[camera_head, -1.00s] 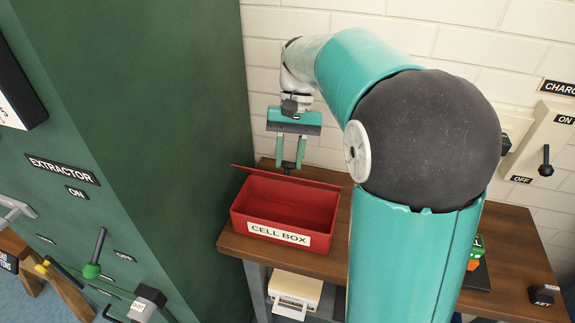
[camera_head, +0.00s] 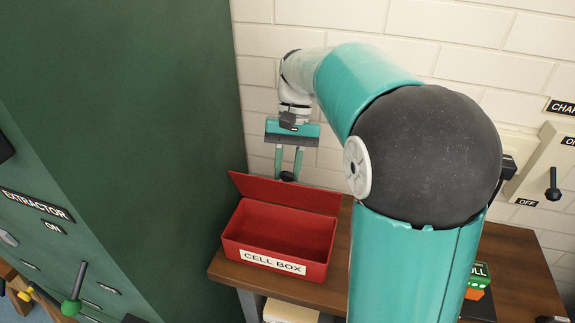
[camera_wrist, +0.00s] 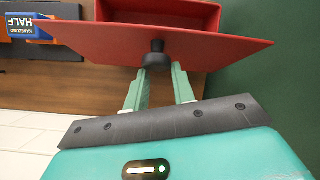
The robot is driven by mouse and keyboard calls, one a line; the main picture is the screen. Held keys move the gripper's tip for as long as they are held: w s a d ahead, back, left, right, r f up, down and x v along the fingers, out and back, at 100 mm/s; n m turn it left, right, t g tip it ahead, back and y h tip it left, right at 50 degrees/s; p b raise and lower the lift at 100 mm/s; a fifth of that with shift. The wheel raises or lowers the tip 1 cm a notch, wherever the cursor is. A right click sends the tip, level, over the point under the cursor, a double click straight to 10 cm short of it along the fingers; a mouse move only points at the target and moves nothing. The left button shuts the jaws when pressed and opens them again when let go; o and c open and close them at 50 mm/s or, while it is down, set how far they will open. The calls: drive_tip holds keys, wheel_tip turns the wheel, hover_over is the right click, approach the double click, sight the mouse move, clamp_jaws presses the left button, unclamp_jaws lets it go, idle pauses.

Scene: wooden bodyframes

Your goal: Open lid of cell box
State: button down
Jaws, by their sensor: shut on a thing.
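The red cell box (camera_head: 232,238) stands on the wooden table with its "CELL BOX" label facing me. Its red lid (camera_head: 300,195) is tilted up along the back edge, and the inside of the box shows and looks empty. My gripper (camera_head: 288,176) is behind the lid, its two green fingers pointing down. In the wrist view my gripper (camera_wrist: 158,72) is shut on the black knob (camera_wrist: 156,56) of the lid (camera_wrist: 90,40). The fingertips are partly hidden by the knob.
The wooden table (camera_head: 335,275) has free room to the right of the box. The green extractor wall (camera_head: 170,130) rises close on the left. A white brick wall (camera_head: 350,30) is behind.

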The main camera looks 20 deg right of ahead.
drive_tip(key=shift+s+d, duration=0.25)
drive_tip(key=shift+d, duration=0.2)
drive_tip(key=c, duration=1.1)
unclamp_jaws()
drive_tip(key=shift+s+d, duration=0.1)
drive_tip(key=shift+s, duration=0.05)
drive_tip(key=v, duration=0.7)
drive_tip(key=shift+w+r, duration=0.25)
